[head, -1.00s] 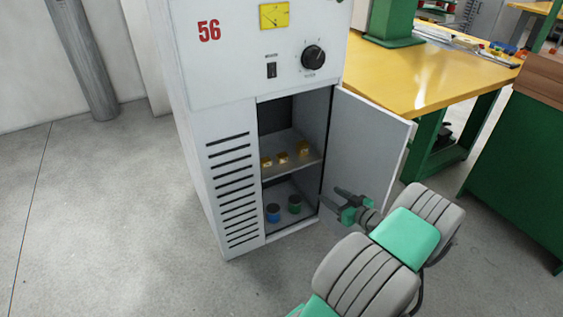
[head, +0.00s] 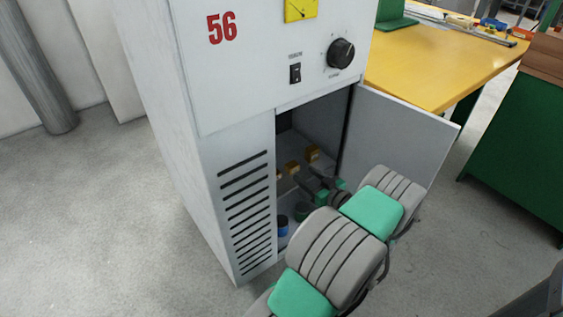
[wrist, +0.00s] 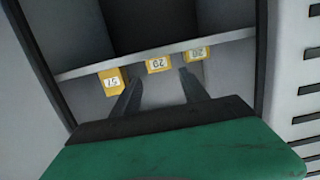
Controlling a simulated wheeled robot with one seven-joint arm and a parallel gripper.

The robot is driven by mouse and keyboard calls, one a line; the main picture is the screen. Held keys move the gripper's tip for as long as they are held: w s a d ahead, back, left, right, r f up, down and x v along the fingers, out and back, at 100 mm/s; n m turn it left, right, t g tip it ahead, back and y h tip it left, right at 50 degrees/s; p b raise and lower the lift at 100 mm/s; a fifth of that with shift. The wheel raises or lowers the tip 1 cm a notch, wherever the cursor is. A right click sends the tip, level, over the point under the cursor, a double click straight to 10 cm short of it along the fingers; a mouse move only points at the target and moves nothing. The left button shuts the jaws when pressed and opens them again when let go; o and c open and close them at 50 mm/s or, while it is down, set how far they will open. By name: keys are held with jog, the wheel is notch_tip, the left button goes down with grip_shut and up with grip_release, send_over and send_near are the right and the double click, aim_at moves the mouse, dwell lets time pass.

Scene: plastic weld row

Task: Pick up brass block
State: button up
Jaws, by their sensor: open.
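Several look-alike yellow brass blocks would be too many to say; I see three, on the shelf inside the open cabinet. In the head view they are the right block (head: 313,153), the middle block (head: 292,168) and the left block (head: 279,174), partly hidden by the cabinet edge. The wrist view shows them upside down with number labels: one left (wrist: 112,81), one middle (wrist: 158,65), one right (wrist: 196,54). My gripper (head: 308,178) is inside the cabinet opening, in front of the shelf. In the wrist view its open, empty fingers (wrist: 160,75) point toward the middle block.
The grey cabinet (head: 235,100) has its door (head: 400,130) swung open to the right of my arm. A yellow table (head: 430,65) is behind the door. The floor at left is clear.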

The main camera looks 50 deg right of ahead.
aim_at(289, 163)
jog(key=b+x, duration=0.3)
jog(key=x, duration=0.8)
jog(key=shift+w+r+b, duration=0.1)
jog(key=shift+w+b, duration=0.05)
jog(key=shift+b, duration=0.15)
grip_shut()
jog(key=shift+d+r, duration=0.1)
